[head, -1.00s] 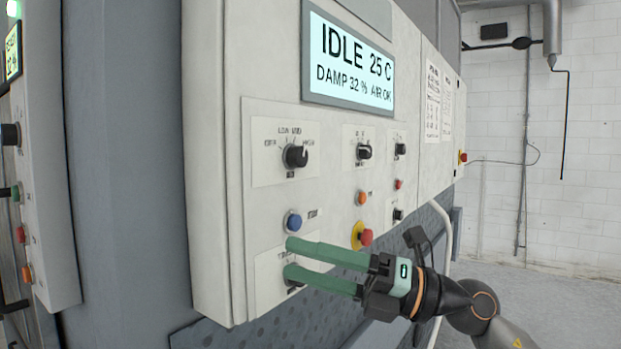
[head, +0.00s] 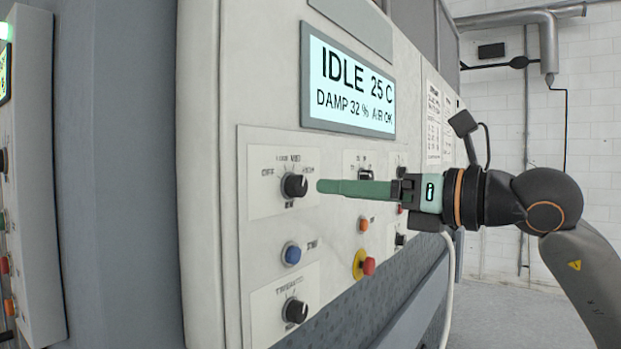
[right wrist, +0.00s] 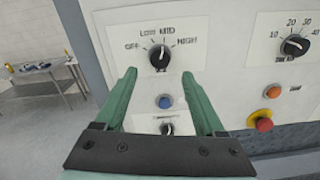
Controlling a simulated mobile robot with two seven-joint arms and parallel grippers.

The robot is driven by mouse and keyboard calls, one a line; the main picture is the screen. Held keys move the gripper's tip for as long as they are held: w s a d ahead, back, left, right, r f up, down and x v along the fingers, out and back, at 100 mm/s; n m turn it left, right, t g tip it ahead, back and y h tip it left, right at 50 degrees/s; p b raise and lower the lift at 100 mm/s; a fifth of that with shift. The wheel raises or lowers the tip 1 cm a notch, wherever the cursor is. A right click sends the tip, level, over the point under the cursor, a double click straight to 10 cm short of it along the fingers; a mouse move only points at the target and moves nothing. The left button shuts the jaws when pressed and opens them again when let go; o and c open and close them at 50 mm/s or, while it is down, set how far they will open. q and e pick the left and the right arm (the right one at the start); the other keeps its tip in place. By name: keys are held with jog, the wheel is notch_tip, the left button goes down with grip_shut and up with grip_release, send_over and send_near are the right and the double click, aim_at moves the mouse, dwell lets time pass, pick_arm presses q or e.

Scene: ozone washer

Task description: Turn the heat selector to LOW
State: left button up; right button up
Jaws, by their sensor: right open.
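The heat selector is a black round knob (head: 294,185) on a pale plate marked OFF, LOW, MID and HIGH. It also shows in the right wrist view (right wrist: 160,57), where its light mark seems to point up near MID; the exact setting is hard to tell. My right gripper (head: 320,186) is level with the knob, just right of it and apart from it in the head view. In the right wrist view its green fingers (right wrist: 158,74) are open and empty, with the knob framed just beyond and between the tips. My left gripper is not in view.
A blue button (head: 291,254) and a lower black knob (head: 295,311) sit below the selector. To the right are another knob (head: 366,175), an orange button (head: 363,223) and a red emergency button (head: 368,266). The display (head: 350,85) above reads IDLE.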

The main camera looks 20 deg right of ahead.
aim_at(302, 187)
jog(key=p+x, duration=0.1)
jog(key=x, duration=0.5)
jog(key=shift+w+a+p, duration=0.2)
jog(key=shift+w+p, duration=0.05)
jog(key=shift+p, duration=0.1)
grip_shut()
